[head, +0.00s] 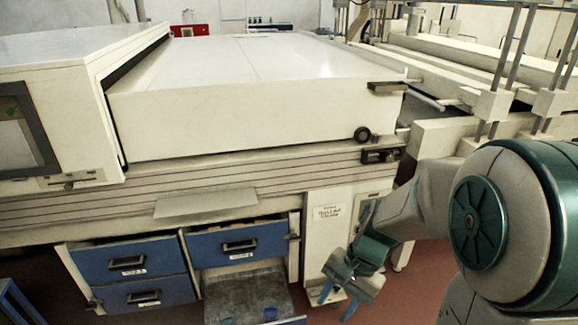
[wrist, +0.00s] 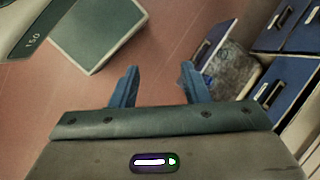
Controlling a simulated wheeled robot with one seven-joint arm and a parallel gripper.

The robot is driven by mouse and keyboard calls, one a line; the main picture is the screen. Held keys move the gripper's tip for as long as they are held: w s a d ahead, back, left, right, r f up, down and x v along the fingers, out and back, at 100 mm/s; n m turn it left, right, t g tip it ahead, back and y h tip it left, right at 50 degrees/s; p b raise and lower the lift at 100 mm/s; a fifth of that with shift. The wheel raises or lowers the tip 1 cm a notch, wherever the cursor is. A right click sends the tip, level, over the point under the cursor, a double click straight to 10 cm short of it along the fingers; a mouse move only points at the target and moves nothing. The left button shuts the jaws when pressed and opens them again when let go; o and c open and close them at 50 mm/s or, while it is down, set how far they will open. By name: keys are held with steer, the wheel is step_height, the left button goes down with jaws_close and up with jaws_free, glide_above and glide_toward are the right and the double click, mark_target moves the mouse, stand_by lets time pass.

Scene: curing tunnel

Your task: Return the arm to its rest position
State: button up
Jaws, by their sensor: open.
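My gripper (head: 338,302) hangs low in front of the machine, right of the blue drawers, at the end of my bent arm. Its blue fingers point downward. In the wrist view my gripper (wrist: 160,70) has its two fingers spread apart with only reddish floor between them. Nothing is held.
The long cream machine (head: 240,130) fills the left and middle. Below it are blue drawers (head: 240,243), and a grey-bottomed open drawer (head: 245,290) stands pulled out left of my gripper. Red floor (head: 415,290) is clear to the right of my gripper.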

steer(key=s+d+r+n+t+h+p, duration=0.2)
steer(key=s+r+n+p, duration=0.1)
steer(key=r, duration=0.5)
steer(key=s+d+r+n+t+h+p, duration=0.2)
steer(key=s+d+r+n+p, duration=0.1)
steer(key=r, duration=0.5)
steer(key=shift+r+n+t, duration=0.2)
steer(key=shift+n+t, duration=0.2)
steer(key=shift+n, duration=0.2)
